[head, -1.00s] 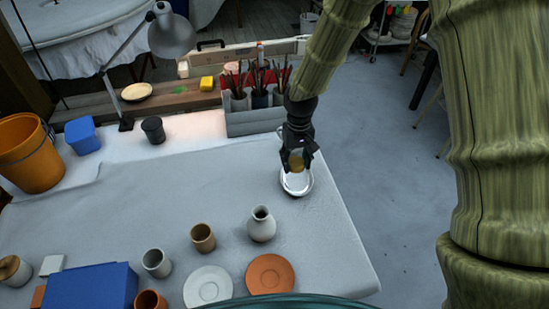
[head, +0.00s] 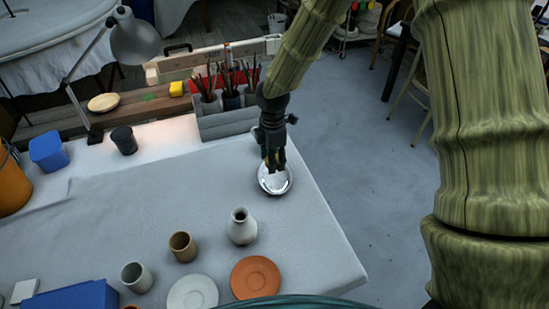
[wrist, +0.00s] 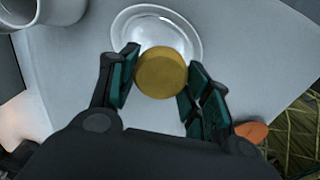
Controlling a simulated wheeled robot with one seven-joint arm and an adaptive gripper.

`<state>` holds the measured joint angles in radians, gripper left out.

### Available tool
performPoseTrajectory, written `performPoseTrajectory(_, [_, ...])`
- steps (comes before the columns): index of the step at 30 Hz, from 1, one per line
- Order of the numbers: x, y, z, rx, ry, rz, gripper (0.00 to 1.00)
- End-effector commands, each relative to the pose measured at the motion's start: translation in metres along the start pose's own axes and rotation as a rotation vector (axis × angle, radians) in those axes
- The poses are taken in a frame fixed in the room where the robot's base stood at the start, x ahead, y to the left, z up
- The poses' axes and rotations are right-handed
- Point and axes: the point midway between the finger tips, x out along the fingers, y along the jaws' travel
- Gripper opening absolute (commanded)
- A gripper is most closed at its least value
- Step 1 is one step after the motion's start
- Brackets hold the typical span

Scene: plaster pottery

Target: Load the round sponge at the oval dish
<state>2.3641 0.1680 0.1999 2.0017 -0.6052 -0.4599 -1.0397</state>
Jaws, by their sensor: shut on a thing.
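The round sponge is a thick yellow-brown disc (wrist: 162,74) in the wrist view. My gripper (head: 273,163) is shut on it, with a dark green-padded finger on each side. The dish is a shiny pale shallow dish (head: 281,189) near the table's right edge in the head view. It also shows in the wrist view (wrist: 127,27), beyond and partly behind the sponge. The sponge is over the near part of the dish in that view; I cannot tell whether they touch. In the head view my fingers hide most of the sponge.
A grey caddy of brushes (head: 225,124) stands behind the gripper. A pale vase (head: 242,228), a tan cup (head: 182,246) and an orange saucer (head: 255,277) stand nearer. A pale vessel (wrist: 45,50) is at the wrist view's left. The middle of the table is clear.

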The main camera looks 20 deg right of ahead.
Motion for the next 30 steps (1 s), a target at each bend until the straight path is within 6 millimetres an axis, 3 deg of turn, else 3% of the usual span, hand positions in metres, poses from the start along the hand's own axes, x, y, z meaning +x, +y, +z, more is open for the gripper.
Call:
performPoseTrajectory(6, [0.001,0.001,0.002,-0.347,0.0,0.003,0.29])
performPoseTrajectory(13, [0.0,0.002,0.004,-0.614,-0.003,0.006,0.29])
performPoseTrajectory(22, [0.003,0.002,0.005,-0.708,-0.004,0.006,0.29])
performPoseTrajectory(30, [0.017,0.002,0.005,-0.706,-0.004,0.006,0.29])
